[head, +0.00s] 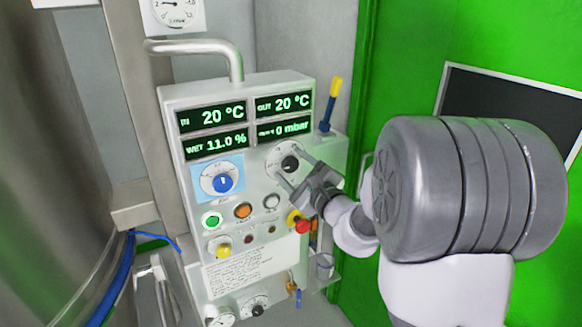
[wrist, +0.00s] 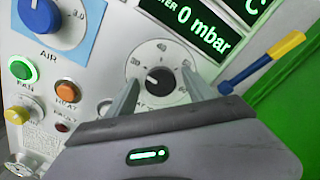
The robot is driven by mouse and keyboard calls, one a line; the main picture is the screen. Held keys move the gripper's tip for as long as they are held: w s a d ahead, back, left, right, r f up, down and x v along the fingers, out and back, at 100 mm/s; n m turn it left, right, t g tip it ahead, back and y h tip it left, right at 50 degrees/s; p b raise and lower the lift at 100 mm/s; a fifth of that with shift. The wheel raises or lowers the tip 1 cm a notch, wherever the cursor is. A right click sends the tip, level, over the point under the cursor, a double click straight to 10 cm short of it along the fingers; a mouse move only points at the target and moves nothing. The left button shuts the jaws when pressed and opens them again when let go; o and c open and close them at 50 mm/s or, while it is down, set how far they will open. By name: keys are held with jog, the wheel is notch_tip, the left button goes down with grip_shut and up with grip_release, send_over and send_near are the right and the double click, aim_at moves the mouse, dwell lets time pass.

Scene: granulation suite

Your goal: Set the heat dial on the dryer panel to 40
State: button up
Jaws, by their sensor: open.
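The dryer panel (head: 203,265) is a pale box with displays, knobs and buttons. The black-knobbed dial (head: 290,162) sits on a round white scale at its upper right, and it also shows in the wrist view (wrist: 160,80). A light mark shows on the left part of the knob; its exact reading is too small to tell. My gripper (head: 295,168) is open in front of this dial. In the wrist view its two fingers (wrist: 165,92) stand left and right of the knob, with gaps on both sides. No contact with the knob shows.
A blue AIR knob (head: 222,183) is left of the dial. Green (head: 212,219) and orange (head: 243,210) buttons sit below it, and a red-and-yellow stop button (head: 302,226) lies close under my gripper. A blue-and-yellow-handled tool (head: 330,105) stands at the panel's right edge. A pipe handle (head: 195,47) is above.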

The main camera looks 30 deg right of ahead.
grip_shut()
jog(key=shift+m, duration=0.3)
jog(key=m+p, duration=0.3)
jog(key=m, duration=0.2)
jog(key=shift+r+m, duration=0.15)
jog(key=shift+m, duration=0.15)
jog(key=m+p, duration=0.4)
jog(key=m, duration=0.1)
jog(key=shift+d, duration=0.1)
jog(key=shift+m, duration=0.4)
grip_release()
